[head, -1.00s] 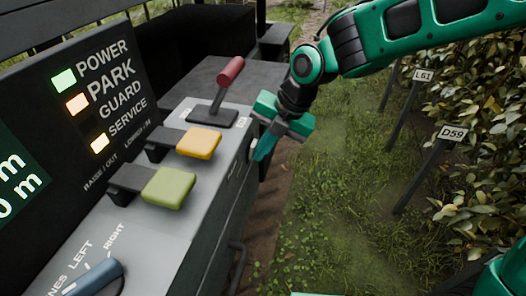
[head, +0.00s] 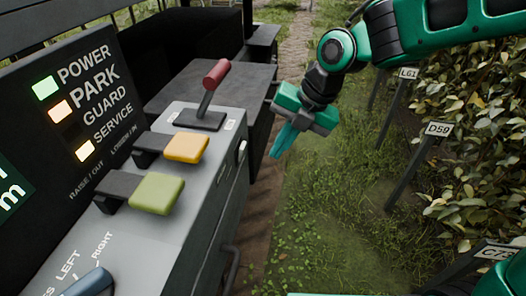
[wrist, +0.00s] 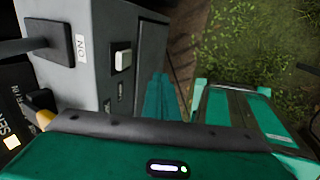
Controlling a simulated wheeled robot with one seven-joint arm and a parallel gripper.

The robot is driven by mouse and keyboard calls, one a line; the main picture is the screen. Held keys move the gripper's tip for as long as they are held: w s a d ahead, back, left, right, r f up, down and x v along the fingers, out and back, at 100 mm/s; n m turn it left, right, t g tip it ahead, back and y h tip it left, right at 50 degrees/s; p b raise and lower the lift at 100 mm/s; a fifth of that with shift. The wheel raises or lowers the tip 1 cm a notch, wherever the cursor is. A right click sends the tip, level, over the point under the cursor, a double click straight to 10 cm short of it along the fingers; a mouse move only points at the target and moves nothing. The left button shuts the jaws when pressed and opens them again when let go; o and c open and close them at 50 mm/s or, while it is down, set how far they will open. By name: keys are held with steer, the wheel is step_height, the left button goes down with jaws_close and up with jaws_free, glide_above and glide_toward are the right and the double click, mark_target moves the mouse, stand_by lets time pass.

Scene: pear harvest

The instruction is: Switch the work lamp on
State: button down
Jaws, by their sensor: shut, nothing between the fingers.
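A small pale switch (head: 242,148) sits on the side face of the grey control console (head: 205,190), near its top edge. It also shows in the wrist view (wrist: 123,60), with small dark fittings below it on the same face. I cannot read a label that ties it to the work lamp, and I cannot make out the lamp itself. My gripper (head: 276,155) is shut and empty, its teal fingers pointing down to the right of the console. A gap separates the fingers from the switch in the head view. The fingers also show in the wrist view (wrist: 158,95).
A red-handled lever (head: 216,74) stands on the console top, with yellow (head: 187,147) and green (head: 157,193) paddles nearer. A blue knob (head: 92,283) is at lower left. The dark panel (head: 85,110) has lit indicators. Grass lies right of the console, then leafy plants with signposts (head: 438,130).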

steer(key=shift+s+d+r, duration=0.15)
steer(key=shift+d+r, duration=0.7)
steer(key=shift+r, duration=0.25)
steer(key=shift+s+d+r, duration=0.1)
steer(key=shift+d+r, duration=0.75)
steer(key=shift+r, duration=0.2)
steer(key=s+d+f+m+t+h, duration=0.1)
steer(key=d+m+h, duration=0.1)
steer(key=d+m, duration=0.9)
steer(key=s+d+f+m+h, duration=0.1)
steer(key=s+d+m, duration=0.1)
steer(key=d+m, duration=0.85)
steer(key=s+d+f+m+g+h, duration=0.1)
steer(key=s+d+f+m, duration=0.1)
steer(key=s+d+m, duration=1.3)
steer(key=m, duration=0.4)
steer(key=shift+d+f+g, duration=0.3)
steer(key=shift+d+f, duration=0.05)
steer(key=shift+f, duration=0.05)
